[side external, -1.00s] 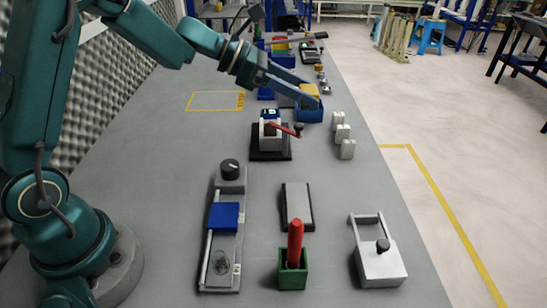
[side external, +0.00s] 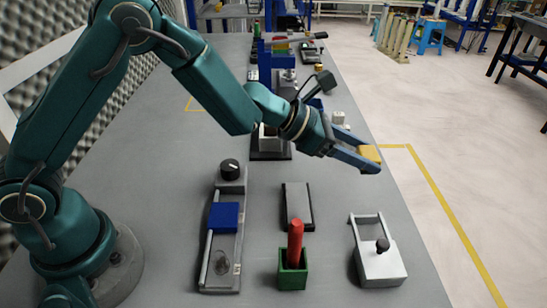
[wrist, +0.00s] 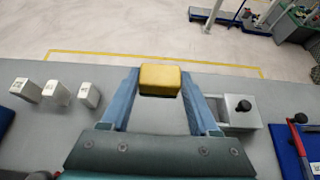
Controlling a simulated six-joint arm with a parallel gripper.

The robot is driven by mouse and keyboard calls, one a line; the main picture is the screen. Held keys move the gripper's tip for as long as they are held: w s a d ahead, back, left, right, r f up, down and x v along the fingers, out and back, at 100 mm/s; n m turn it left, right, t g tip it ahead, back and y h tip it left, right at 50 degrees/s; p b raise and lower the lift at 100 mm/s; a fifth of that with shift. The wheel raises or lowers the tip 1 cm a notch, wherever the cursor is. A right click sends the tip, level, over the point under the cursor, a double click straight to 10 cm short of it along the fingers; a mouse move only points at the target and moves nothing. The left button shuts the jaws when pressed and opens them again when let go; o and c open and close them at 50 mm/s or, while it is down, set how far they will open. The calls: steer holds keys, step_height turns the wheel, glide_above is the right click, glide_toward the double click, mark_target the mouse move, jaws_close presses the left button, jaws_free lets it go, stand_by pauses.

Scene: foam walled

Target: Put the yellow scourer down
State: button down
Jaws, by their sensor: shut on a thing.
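The yellow scourer (side external: 370,152) is a small block with a yellow top and a dark underside. My gripper (side external: 372,160) is shut on it, with a blue finger on each side. In the side view it is near the table's right edge, above the grey surface. The wrist view shows the scourer (wrist: 160,78) between the two fingertips, near the table's edge. I cannot tell its exact height above the table. The far finger is partly hidden in the side view.
A light box with a black knob (side external: 380,262) stands at the front right. White blocks (wrist: 58,93) stand left of my gripper in the wrist view. A green holder with a red stick (side external: 293,265) and a grey pad (side external: 297,207) are nearer the middle. Bare table (side external: 345,205) lies between.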

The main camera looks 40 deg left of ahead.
mark_target(350, 196)
steer(key=shift+f, duration=4)
steer(key=shift+f, duration=0.15)
steer(key=shift+c, duration=0.6)
jaws_free()
